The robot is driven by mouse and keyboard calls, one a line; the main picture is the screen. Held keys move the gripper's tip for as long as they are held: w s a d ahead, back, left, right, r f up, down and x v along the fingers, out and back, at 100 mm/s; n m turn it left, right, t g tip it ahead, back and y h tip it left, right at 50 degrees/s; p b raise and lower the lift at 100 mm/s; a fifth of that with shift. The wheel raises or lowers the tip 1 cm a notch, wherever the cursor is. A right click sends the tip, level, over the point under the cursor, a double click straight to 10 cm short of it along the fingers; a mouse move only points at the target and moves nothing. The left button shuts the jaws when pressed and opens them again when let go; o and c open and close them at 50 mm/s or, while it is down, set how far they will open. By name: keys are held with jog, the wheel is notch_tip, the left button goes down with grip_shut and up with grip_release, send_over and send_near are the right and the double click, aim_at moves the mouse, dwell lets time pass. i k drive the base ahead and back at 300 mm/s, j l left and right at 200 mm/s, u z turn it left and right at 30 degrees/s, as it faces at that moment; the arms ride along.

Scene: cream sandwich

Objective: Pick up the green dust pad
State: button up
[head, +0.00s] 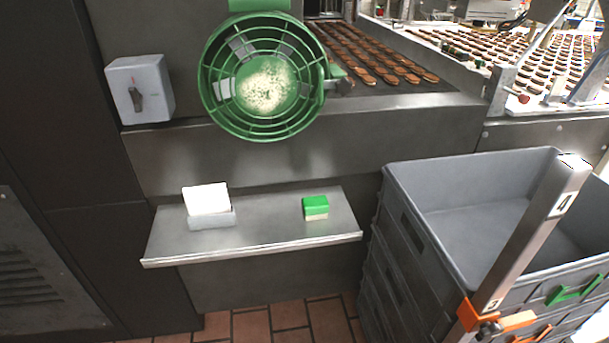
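The green dust pad (316,204) is a small block with a green top and a pale, cream-coloured lower layer. It lies flat on the right half of a narrow metal shelf (270,233). Nothing touches it, and there is bare shelf around it. My gripper does not show in the head view.
A small holder with white cards (208,204) stands left on the shelf. A round green fan (262,77) hangs above. Stacked grey crates (420,245) stand right of the shelf, with a metal post in front. Round biscuits lie on the conveyor (440,96) behind.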

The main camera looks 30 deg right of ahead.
aim_at(316, 207)
jog(key=z, duration=1.25)
jog(key=j+z, duration=0.15)
jog(key=z, duration=0.25)
jog(key=j+z, duration=0.1)
jog(key=z, duration=0.3)
jog(key=j+z, duration=0.15)
jog(key=z, duration=0.3)
jog(key=k+j, duration=0.1)
jog(key=j, duration=0.3)
jog(key=k+j, duration=0.1)
jog(key=j, duration=0.3)
jog(key=k+j, duration=0.1)
jog(key=j, duration=0.95)
jog(key=i+j, duration=0.2)
jog(key=j, duration=0.2)
jog(key=i+j, duration=0.15)
jog(key=j, duration=0.25)
